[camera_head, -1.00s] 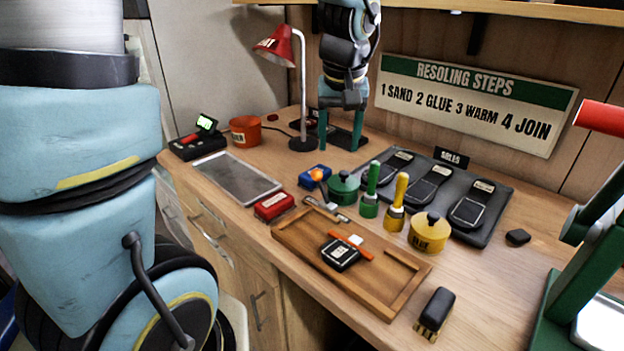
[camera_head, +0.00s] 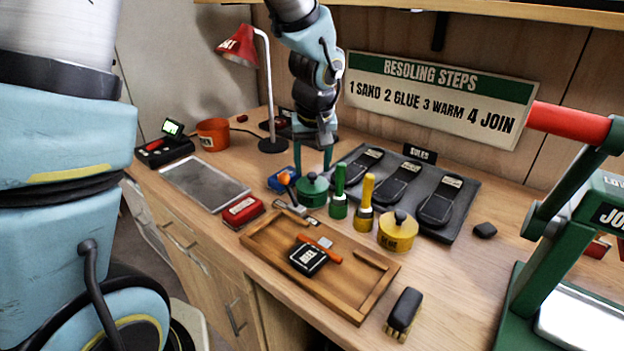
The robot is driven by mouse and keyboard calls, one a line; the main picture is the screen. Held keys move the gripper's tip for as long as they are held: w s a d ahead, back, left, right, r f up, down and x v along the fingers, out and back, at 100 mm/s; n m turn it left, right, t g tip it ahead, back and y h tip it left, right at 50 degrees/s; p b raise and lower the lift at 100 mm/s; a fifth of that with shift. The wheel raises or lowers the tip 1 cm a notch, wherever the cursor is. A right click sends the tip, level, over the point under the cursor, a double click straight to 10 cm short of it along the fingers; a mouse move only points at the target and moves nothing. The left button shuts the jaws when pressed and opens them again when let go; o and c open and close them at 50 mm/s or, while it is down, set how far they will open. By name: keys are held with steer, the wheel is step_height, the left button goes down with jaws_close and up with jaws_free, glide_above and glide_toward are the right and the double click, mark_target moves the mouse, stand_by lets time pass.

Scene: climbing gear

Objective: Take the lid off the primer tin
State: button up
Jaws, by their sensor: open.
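A round green tin (camera_head: 313,193) with a dark-knobbed lid stands upright on the bench, left of the green-handled brush. A similar yellow tin (camera_head: 397,234), also lidded with a dark knob, stands farther right. Its label is too small to read surely, and I see no readable label on the green tin, so I cannot tell for certain which one is the primer tin. My gripper (camera_head: 313,168) points down with its two teal fingers apart and empty. It appears just above or behind the green tin's lid. I cannot tell whether it touches the knob.
Green (camera_head: 339,192) and yellow (camera_head: 366,203) brushes stand right of the green tin. A blue box (camera_head: 283,180) is close on its left. A wooden tray (camera_head: 345,290) lies in front, a dark sole mat (camera_head: 463,212) behind. A red lamp (camera_head: 240,45) and green press (camera_head: 545,260) flank the bench.

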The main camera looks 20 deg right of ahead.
mark_target(312, 180)
steer(key=shift+x, duration=1.3)
steer(key=shift+w, duration=0.1)
jaws_close()
